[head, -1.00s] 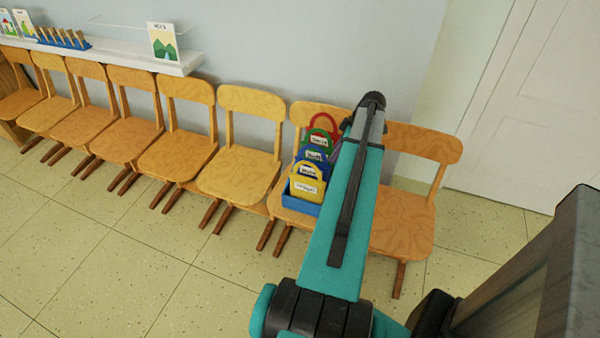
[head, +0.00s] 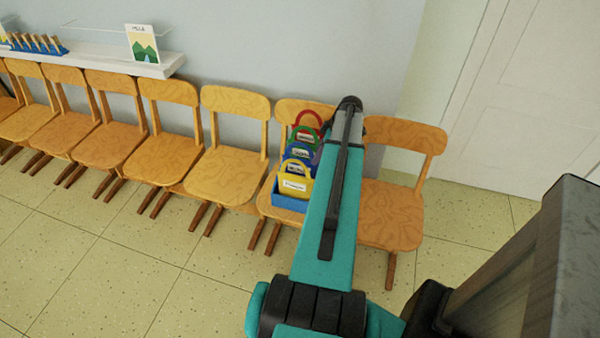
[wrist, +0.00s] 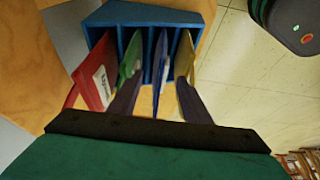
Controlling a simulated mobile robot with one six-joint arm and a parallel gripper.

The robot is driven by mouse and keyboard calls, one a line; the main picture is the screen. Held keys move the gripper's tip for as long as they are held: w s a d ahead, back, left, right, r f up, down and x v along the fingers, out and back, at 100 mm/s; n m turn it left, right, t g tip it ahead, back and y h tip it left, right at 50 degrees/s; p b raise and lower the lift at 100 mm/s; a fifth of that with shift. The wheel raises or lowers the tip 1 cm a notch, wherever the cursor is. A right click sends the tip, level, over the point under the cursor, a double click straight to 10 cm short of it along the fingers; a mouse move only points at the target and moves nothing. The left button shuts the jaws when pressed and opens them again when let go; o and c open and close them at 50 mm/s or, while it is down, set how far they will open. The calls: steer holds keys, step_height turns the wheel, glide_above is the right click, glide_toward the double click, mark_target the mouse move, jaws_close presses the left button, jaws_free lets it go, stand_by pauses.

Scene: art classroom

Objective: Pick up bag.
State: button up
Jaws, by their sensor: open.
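The bags stand in a blue slotted rack (head: 289,202) on a wooden chair seat. In the head view I see a yellow bag (head: 294,187) with a white label in front, then a blue bag (head: 301,153), a green bag (head: 302,137) and a red bag (head: 308,119). In the wrist view the red bag (wrist: 98,84), green bag (wrist: 129,62), blue bag (wrist: 160,72) and yellow bag (wrist: 186,72) stand side by side in the rack. My gripper (wrist: 157,88) is open, its fingers to either side of the blue bag. Contact cannot be told. My arm hides the gripper in the head view.
A row of wooden chairs (head: 225,174) lines the wall, with another chair (head: 392,215) right of the rack's chair. A white shelf (head: 125,64) holds a picture card (head: 142,43). A door (head: 525,100) is at right. The tiled floor (head: 150,285) in front is clear.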

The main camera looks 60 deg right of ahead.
mark_target(309, 166)
steer(key=shift+x, duration=1.95)
steer(key=shift+f, duration=0.1)
steer(key=shift+p+x, duration=0.75)
steer(key=shift+x, duration=1.95)
jaws_close()
